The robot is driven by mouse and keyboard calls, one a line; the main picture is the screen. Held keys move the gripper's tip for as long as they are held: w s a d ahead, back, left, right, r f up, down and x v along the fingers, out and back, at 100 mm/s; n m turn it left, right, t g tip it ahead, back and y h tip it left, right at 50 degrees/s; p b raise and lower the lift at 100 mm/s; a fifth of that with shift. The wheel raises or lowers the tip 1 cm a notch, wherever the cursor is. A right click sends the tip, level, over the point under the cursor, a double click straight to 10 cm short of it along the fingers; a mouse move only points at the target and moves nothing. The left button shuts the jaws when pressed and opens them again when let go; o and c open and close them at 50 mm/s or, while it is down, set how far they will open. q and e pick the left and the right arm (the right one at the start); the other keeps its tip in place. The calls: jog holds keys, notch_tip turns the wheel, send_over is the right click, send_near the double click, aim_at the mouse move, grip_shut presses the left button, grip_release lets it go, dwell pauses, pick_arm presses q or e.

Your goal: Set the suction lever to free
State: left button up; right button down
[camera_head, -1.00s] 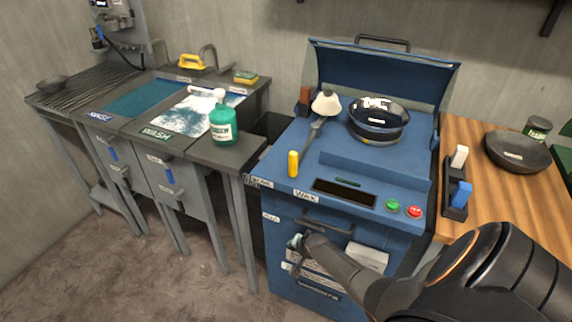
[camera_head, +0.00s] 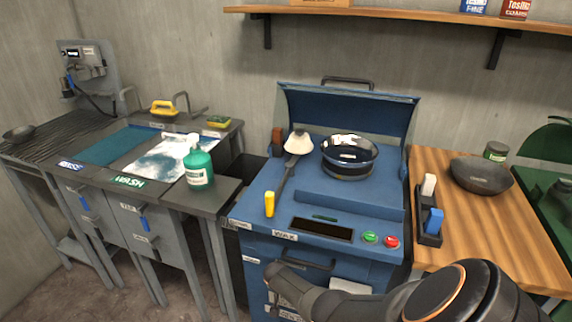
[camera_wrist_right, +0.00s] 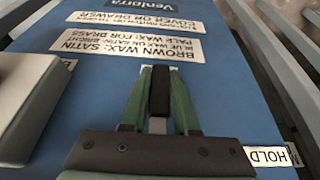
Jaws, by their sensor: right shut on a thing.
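In the right wrist view my right gripper (camera_wrist_right: 160,105) has its green fingers shut on a dark, narrow handle (camera_wrist_right: 159,90) at the front of the blue machine. A white HOLD label (camera_wrist_right: 269,156) is at the lower right of that view; I see no readable FREE label. In the head view the blue machine (camera_head: 300,206) stands in the middle. My right arm reaches across its front, and the gripper itself is hidden there. My left gripper is not in view.
A dark bowl (camera_head: 349,157) sits on the machine. A green bottle (camera_head: 198,169) is at left. A wooden bench (camera_head: 484,232) is at right.

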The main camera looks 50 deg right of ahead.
jog(key=shift+s+d, duration=0.1)
jog(key=c, duration=0.7)
grip_release()
jog(key=shift+a+r+p, duration=0.2)
jog(key=shift+r+p, duration=0.3)
jog(key=shift+p, duration=0.05)
jog(key=shift+p+v, duration=3.55)
jog(key=shift+v, duration=2.2)
